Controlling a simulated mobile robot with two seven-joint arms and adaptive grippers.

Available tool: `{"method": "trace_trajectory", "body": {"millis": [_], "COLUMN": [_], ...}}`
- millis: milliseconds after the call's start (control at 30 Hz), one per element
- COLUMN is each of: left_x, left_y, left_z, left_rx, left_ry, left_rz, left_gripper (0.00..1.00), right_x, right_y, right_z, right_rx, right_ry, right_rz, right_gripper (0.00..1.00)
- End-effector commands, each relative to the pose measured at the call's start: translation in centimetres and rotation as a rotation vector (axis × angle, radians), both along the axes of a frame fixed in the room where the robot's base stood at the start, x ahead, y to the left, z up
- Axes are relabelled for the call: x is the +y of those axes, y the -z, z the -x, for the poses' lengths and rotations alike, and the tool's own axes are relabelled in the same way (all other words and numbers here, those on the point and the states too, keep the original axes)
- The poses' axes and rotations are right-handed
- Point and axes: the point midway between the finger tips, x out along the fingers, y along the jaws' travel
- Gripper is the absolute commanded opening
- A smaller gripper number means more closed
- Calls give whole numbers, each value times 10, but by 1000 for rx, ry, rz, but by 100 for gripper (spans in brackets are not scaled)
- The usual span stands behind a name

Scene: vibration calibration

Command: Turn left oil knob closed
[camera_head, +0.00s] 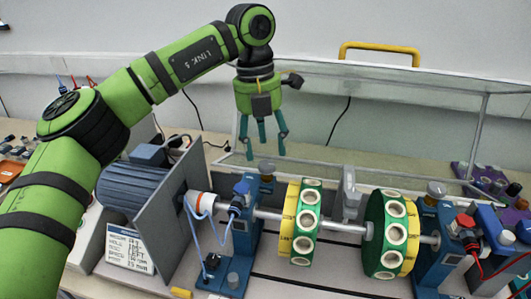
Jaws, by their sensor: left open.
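The left oil knob (267,167) looks like a small grey-brown cap on top of the left blue bearing block (247,228). A similar right knob (436,188) tops the right blue bearing block (432,245). My left gripper (264,148) points down with its teal fingers apart and empty. In the picture its fingertips are just above the left knob; the depth gap between them is hard to judge. I cannot tell the knob's turn position. My right gripper is not in view.
A shaft (340,226) carries two green-and-yellow discs (303,222) (393,232) between the blocks. A motor (140,192) and grey plate (172,240) stand at left. A raised clear cover (400,105) with a yellow handle (380,47) is behind.

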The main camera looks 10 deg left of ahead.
Motion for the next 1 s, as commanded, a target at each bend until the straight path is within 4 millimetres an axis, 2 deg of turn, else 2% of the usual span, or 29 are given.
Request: {"method": "trace_trajectory", "body": {"millis": [33, 200, 400, 567, 867, 1000], "left_x": [1, 4, 7, 9, 9, 9], "left_y": [-13, -49, -77, -84, -86, -106], "left_z": [-1, -2, -2, -2, -2, -2], "left_rx": [-4, -4, -2, 0, 0, -1], "left_ry": [-3, -2, 0, -1, 0, 0], "left_rz": [2, 1, 0, 0, 0, 0], "left_gripper": [58, 58, 58, 58, 58, 58], "right_x": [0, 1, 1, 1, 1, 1], "right_y": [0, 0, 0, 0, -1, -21], "right_z": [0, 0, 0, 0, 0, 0], "right_rx": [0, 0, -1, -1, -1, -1], "right_ry": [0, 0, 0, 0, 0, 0], "right_rz": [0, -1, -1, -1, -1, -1], "right_gripper": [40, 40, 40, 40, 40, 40]}}
